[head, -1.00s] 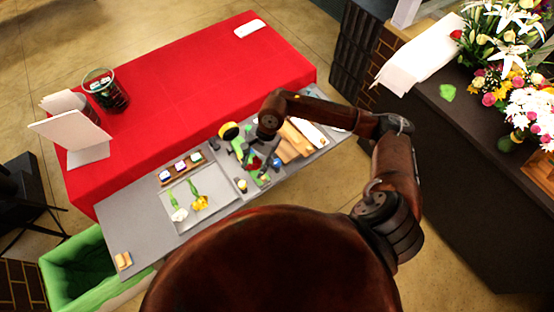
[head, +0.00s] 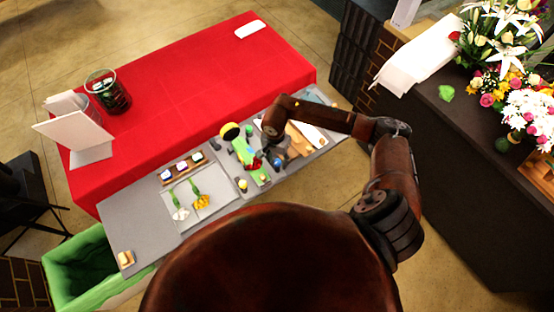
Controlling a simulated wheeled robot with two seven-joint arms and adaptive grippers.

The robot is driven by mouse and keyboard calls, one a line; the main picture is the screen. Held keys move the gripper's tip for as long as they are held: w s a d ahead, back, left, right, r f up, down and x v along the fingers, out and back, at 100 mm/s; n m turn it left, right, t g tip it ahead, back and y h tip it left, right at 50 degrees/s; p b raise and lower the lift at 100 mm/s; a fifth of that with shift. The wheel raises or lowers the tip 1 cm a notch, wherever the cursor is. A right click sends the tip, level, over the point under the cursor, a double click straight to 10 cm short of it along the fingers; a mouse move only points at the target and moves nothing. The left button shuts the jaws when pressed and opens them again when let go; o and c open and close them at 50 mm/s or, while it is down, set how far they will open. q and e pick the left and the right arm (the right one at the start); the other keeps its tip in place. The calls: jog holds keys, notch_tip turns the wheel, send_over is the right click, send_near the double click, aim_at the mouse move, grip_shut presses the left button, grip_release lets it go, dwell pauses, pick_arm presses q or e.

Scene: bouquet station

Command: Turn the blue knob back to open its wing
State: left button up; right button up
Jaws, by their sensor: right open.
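A small green fixture (head: 243,152) with red and yellow parts stands on the grey worktop. A small blue spot at its right side, likely the blue knob (head: 277,162), shows close to my right gripper. My right gripper (head: 273,153) is open and points down just over the right side of the fixture. The dark fingers are small here, and I cannot tell whether they touch the knob. The wing's position is too small to tell. My left gripper is not in view.
On the grey worktop (head: 120,225), a tray (head: 222,203) holds a white and a yellow flower. A wooden rack (head: 182,169) stands behind it, and a wooden board (head: 299,143) lies right of my gripper. A green bin (head: 75,280) stands at the lower left.

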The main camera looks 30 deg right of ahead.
grip_shut()
dwell(0.5)
